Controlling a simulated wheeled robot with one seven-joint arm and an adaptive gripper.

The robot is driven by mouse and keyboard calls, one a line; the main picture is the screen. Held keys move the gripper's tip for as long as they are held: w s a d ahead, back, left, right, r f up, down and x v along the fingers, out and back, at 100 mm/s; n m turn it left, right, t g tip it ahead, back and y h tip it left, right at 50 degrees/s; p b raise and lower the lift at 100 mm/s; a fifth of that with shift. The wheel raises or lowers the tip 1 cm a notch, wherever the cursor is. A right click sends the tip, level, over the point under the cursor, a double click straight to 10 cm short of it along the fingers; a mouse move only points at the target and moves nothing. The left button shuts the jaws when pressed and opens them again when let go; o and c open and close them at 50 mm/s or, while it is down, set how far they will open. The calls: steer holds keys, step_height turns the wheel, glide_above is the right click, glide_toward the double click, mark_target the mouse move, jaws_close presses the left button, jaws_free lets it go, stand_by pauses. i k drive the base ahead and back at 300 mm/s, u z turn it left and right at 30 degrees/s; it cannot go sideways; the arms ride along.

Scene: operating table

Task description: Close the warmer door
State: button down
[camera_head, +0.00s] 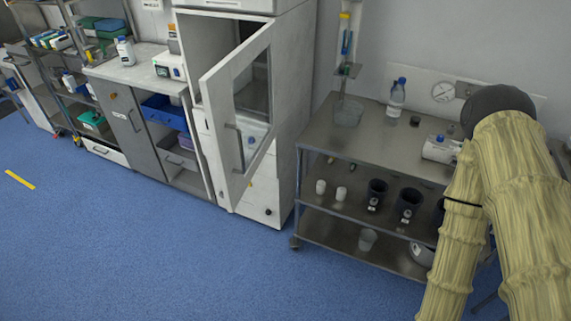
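The warmer (292,110) is a tall white cabinet in the middle of the head camera view. Its door (207,90), with a white frame and a glass pane, stands open and swung out toward the room. A vertical bar handle (238,149) is on the door's outer face. Part of the dark interior shows behind the door. My arm, in a beige cover, fills the right side of the view and is well apart from the door. My gripper is not in view.
A steel shelf cart (330,138) with bottles, cups and black containers stands right of the warmer. The blue floor (150,240) in front is clear.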

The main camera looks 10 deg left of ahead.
mark_target(236, 176)
steer(key=z, duration=0.55)
steer(key=i, duration=0.85)
steer(key=u, duration=1.45)
